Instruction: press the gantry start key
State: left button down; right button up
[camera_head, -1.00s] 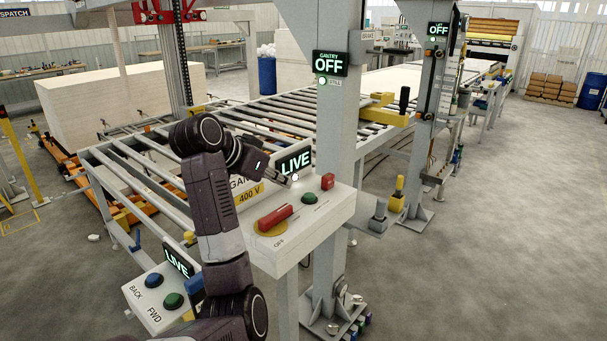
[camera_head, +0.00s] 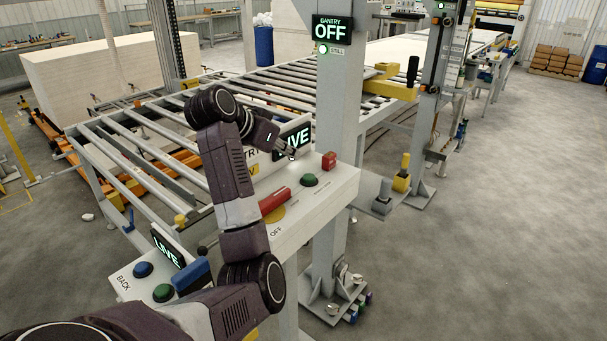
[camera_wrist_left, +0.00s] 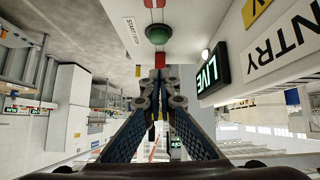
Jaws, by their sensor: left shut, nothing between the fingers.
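The green gantry start button (camera_head: 309,180) sits on the sloped top of the white gantry panel (camera_head: 338,185), between a red lever (camera_head: 274,200) and a red block (camera_head: 328,161). In the left wrist view the green button (camera_wrist_left: 158,34) shows beside a label reading START. My left gripper (camera_head: 292,153) is above the panel's back part, in front of the LIVE display, apart from the button. Its fingers (camera_wrist_left: 160,80) are shut and empty in the wrist view. The gantry sign (camera_head: 333,30) reads OFF, with a lit STILL lamp below. My right gripper is not in view.
A LIVE display (camera_head: 296,137) stands at the panel's back edge, close to my left gripper. A grey post (camera_head: 338,110) rises behind the panel. A second panel with blue and green buttons (camera_head: 163,292) is at lower left. Roller conveyors lie behind; the right floor is clear.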

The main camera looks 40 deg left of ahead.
aim_at(311, 175)
pick_arm(q)
jog(key=p+x, duration=0.1)
jog(key=x, duration=0.4)
jog(key=shift+w+d+f, duration=0.1)
jog(key=shift+w, duration=0.15)
notch_tip(311, 175, down, 3)
jog(key=shift+w+r+p, duration=0.15)
jog(key=shift+r+p, duration=0.05)
jog(key=shift+p, duration=0.15)
jog(key=shift+f, duration=0.75)
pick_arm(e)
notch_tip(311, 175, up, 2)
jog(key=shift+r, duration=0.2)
pick_arm(q)
jog(key=shift+f, duration=0.1)
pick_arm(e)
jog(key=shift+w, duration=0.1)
